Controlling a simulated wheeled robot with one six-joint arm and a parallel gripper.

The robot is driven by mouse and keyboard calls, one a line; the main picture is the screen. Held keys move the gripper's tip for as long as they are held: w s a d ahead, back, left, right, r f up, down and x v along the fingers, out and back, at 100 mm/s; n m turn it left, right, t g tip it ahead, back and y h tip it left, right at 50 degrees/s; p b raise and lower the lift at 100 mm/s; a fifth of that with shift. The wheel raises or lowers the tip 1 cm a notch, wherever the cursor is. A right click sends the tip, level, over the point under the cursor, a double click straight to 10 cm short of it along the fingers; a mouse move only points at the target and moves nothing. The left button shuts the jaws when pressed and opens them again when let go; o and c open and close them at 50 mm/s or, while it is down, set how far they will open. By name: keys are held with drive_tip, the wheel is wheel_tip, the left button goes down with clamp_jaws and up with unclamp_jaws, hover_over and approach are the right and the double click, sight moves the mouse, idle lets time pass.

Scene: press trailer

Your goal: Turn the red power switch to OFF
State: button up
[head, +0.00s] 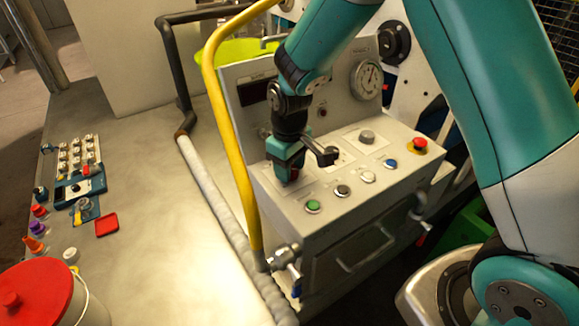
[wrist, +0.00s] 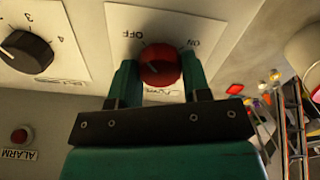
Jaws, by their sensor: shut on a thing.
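The red power switch (wrist: 160,65) is a round knob on a white plate with OFF and ON printed on it, upside down in the wrist view. OFF is at the plate's upper left and ON at its upper right. My gripper (wrist: 158,78) has its two green fingers on either side of the knob, shut on it. Which mark the knob points to is hard to tell. In the head view, my gripper (head: 290,172) reaches down onto the left part of the control box top (head: 330,205), and a bit of red shows between its fingers.
The head view shows green (head: 313,206), blue (head: 390,163) and red emergency (head: 420,144) buttons, a gauge (head: 367,79), and a yellow pipe (head: 232,140) close left of my gripper.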

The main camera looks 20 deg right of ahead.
drive_tip(key=shift+n, duration=0.4)
drive_tip(key=o, duration=0.9)
wheel_tip(320, 180, up, 18)
drive_tip(key=b, duration=0.3)
drive_tip(key=shift+f, duration=0.25)
drive_tip(key=s+a+f+y, duration=0.1)
drive_tip(key=s, duration=0.7)
drive_tip(key=s+a+y+b, duration=0.1)
drive_tip(key=s+a, duration=0.1)
drive_tip(key=s, duration=0.6)
drive_tip(key=s+a+f+y, duration=0.1)
drive_tip(key=s+y, duration=0.1)
drive_tip(key=s, duration=0.6)
drive_tip(key=shift+a+f, duration=0.3)
